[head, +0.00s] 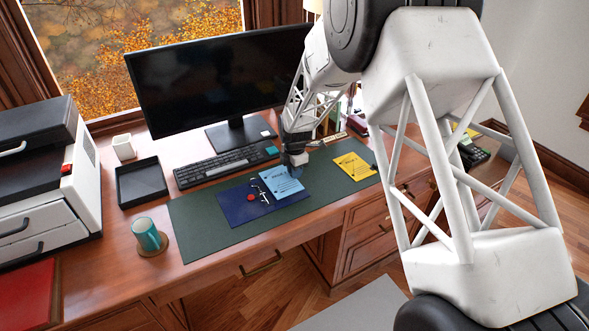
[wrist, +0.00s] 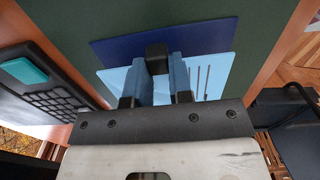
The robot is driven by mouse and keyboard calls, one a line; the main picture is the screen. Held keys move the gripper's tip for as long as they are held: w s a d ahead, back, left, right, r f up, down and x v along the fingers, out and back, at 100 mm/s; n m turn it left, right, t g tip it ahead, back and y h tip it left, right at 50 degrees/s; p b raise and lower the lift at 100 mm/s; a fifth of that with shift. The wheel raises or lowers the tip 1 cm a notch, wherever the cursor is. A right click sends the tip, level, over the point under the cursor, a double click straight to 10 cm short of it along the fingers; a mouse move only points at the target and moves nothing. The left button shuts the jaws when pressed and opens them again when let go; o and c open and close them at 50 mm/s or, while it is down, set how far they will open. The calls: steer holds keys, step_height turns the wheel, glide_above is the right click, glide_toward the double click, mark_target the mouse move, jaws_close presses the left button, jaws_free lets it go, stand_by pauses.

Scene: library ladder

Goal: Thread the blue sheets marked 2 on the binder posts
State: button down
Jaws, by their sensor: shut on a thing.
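The light blue sheets (head: 281,181) show as a stack over the right part of the dark blue binder cover (head: 235,207). Whether they touch the cover or the posts, I cannot tell. My gripper (head: 297,160) is at their far right edge. In the wrist view its fingers (wrist: 160,72) are shut on a black block (wrist: 156,50) at the light blue sheets (wrist: 218,72); the cover (wrist: 200,32) lies beyond. Silver binder hardware (head: 261,191) and a red round piece (head: 250,197) show left of the sheets. The mark on the sheets is too small to read.
Yellow sheets (head: 352,166) lie right on the green desk mat (head: 205,236). A keyboard (head: 222,167) and monitor (head: 205,75) stand behind. A black tray (head: 141,183) and teal cup (head: 148,235) are left. The mat's front left is clear.

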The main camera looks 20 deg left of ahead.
steer(key=shift+f, duration=0.85)
steer(key=c, duration=0.9)
jaws_free()
steer(key=shift+c, duration=0.2)
steer(key=shift+r, duration=0.1)
steer(key=shift+r, duration=3.4)
steer(key=shift+r, duration=0.1)
